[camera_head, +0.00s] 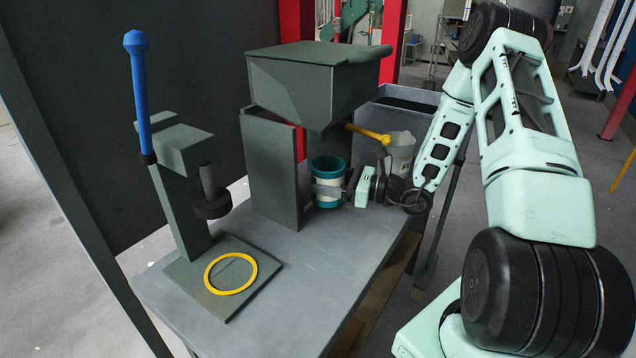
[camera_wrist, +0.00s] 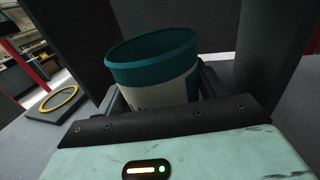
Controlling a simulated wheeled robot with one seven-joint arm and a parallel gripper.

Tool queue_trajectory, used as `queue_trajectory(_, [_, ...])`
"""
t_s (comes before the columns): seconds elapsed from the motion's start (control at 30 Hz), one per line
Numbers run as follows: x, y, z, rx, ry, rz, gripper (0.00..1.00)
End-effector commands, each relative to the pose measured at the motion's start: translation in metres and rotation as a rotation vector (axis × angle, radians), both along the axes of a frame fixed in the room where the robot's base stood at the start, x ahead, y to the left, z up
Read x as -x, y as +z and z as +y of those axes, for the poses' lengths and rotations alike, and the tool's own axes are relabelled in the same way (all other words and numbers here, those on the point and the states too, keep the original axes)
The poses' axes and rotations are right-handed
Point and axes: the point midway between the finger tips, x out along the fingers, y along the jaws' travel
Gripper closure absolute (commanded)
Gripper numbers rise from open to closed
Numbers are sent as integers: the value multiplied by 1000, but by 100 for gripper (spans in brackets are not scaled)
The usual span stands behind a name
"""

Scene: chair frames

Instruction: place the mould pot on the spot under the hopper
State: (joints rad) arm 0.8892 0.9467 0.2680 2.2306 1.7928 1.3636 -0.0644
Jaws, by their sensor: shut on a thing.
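The mould pot (camera_head: 328,182) is a teal pot with a pale band around its side. It is below the grey hopper (camera_head: 315,85), beside the upright panel. My gripper (camera_head: 330,192) reaches in from the right and is shut on the pot. In the wrist view the pot (camera_wrist: 155,70) stands between my fingers (camera_wrist: 158,95), upright or nearly so, with its open rim upward. The pot's base and the spot beneath it are hidden, so I cannot tell if it touches the table.
The grey table (camera_head: 290,290) has clear room in front. A press with a blue lever (camera_head: 140,90) stands at left, with a yellow ring (camera_head: 231,273) on its base plate. A yellow handle (camera_head: 370,134) sticks out from the hopper. A whitish bucket (camera_head: 401,150) is behind my wrist.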

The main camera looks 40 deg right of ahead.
Motion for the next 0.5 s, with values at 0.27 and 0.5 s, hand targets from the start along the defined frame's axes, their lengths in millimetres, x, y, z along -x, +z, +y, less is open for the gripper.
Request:
queue_trajectory(0.27, [-23, -14, 17, -2, 1, 1, 57])
queue_trajectory(0.5, [-22, -15, 17, -1, 1, -2, 57])
